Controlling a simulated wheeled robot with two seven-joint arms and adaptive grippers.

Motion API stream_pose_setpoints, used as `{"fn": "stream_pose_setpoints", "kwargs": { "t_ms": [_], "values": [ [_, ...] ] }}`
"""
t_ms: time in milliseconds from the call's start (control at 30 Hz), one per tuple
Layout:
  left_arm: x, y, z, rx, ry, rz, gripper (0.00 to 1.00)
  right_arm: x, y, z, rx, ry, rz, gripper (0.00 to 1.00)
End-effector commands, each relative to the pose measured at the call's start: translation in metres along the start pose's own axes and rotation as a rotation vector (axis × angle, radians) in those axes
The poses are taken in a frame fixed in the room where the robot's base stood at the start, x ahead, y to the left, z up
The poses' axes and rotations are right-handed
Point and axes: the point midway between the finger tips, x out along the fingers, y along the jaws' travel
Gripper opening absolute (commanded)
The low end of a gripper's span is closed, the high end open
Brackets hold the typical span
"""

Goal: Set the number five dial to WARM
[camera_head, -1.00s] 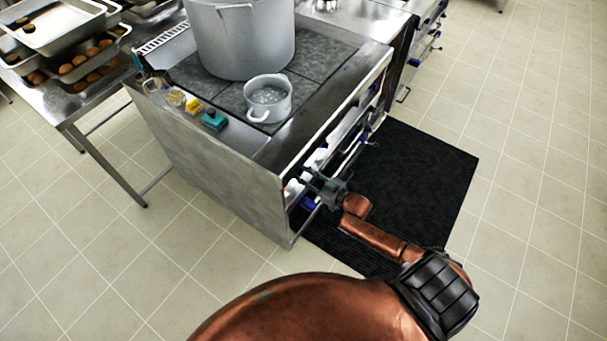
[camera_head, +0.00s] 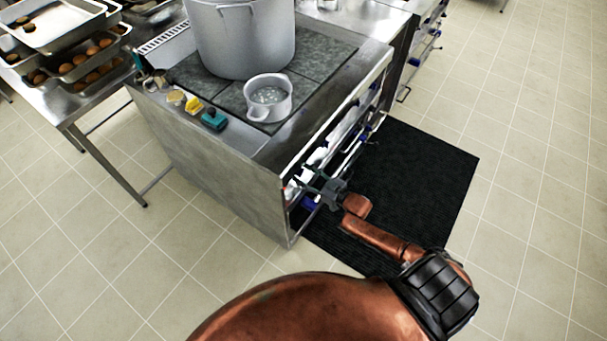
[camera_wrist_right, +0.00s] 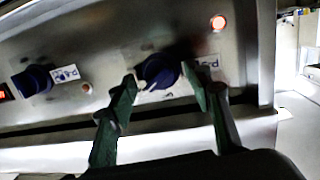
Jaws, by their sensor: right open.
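My right gripper (camera_wrist_right: 161,83) is open, with one green finger at each side of this dial. I cannot tell whether the fingers touch it. A second dark dial (camera_wrist_right: 37,80) with its own label is farther left. The dial numbers and settings are too blurred to read. In the head view my right gripper (camera_head: 322,187) is at the stove front. My left gripper is not in view.
The stove (camera_head: 215,175) carries a large stockpot (camera_head: 240,40) and a small pot (camera_head: 268,97). Several small coloured items, one a teal block (camera_head: 214,120), line its left edge. A black mat (camera_head: 425,170) lies before the stove. Trays (camera_head: 85,65) fill the table at left.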

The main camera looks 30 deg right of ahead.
Motion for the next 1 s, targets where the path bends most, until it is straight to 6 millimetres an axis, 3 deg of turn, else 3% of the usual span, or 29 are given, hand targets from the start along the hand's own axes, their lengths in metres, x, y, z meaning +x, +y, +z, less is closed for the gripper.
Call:
{"fn": "stream_pose_setpoints", "kwargs": {
  "t_ms": [600, 1000],
  "values": [
    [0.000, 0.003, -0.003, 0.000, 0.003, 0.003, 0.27, -0.106, 0.000, 0.002, 0.000, -0.003, 0.001, 0.46],
    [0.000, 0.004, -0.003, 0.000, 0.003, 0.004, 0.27, -0.118, 0.000, 0.000, 0.000, -0.001, 0.001, 0.46]
  ]
}}
